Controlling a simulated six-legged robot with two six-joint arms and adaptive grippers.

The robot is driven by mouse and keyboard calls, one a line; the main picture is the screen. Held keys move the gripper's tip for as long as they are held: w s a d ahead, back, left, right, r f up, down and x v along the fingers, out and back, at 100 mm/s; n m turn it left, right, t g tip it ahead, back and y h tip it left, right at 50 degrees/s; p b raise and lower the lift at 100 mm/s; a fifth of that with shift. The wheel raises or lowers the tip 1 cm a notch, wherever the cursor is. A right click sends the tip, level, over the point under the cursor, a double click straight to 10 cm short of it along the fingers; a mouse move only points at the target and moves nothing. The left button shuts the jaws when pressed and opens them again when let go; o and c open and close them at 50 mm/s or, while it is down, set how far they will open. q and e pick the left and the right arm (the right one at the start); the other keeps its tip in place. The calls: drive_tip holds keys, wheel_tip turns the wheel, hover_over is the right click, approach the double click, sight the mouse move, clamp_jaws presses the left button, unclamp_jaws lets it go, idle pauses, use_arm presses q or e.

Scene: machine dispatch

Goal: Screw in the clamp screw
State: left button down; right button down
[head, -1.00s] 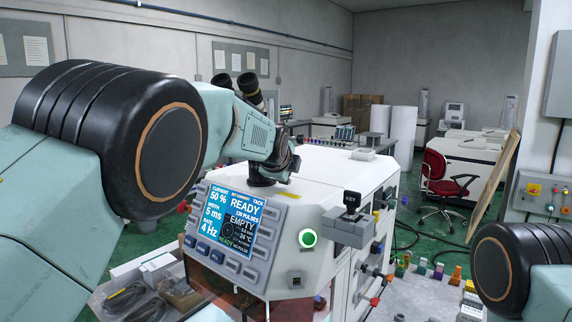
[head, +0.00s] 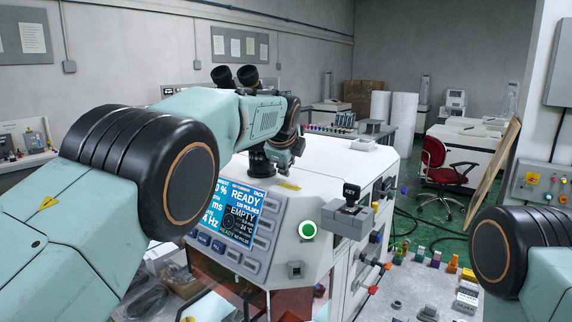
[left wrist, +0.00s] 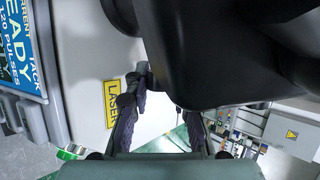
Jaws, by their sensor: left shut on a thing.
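My left gripper (head: 297,150) is partly hidden behind my left wrist in the head view, over the top of the white machine (head: 330,170). In the left wrist view its two dark fingers (left wrist: 155,90) reach up to a large black part (left wrist: 220,50), which covers the tip of the right finger. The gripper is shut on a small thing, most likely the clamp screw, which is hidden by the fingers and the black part. A black cylindrical base (head: 262,160) stands on the machine top just left of the gripper. My right gripper is out of view.
Twin black eyepieces (head: 235,76) rise behind my left arm. A yellow laser label (left wrist: 112,103) is close to the left finger. A red chair (head: 445,175) stands at right.

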use_arm(q)
drive_tip(key=shift+d+f, duration=0.1)
drive_tip(key=shift+f, duration=0.15)
drive_tip(key=c, duration=1.5)
unclamp_jaws()
drive_tip(key=shift+c, duration=0.2)
drive_tip(key=o, duration=0.4)
drive_tip(key=shift+s+d+r, duration=0.1)
drive_tip(key=shift+r, duration=0.05)
drive_tip(key=shift+a, duration=0.2)
drive_tip(key=shift+d, duration=0.15)
drive_tip(key=shift+t, duration=0.4)
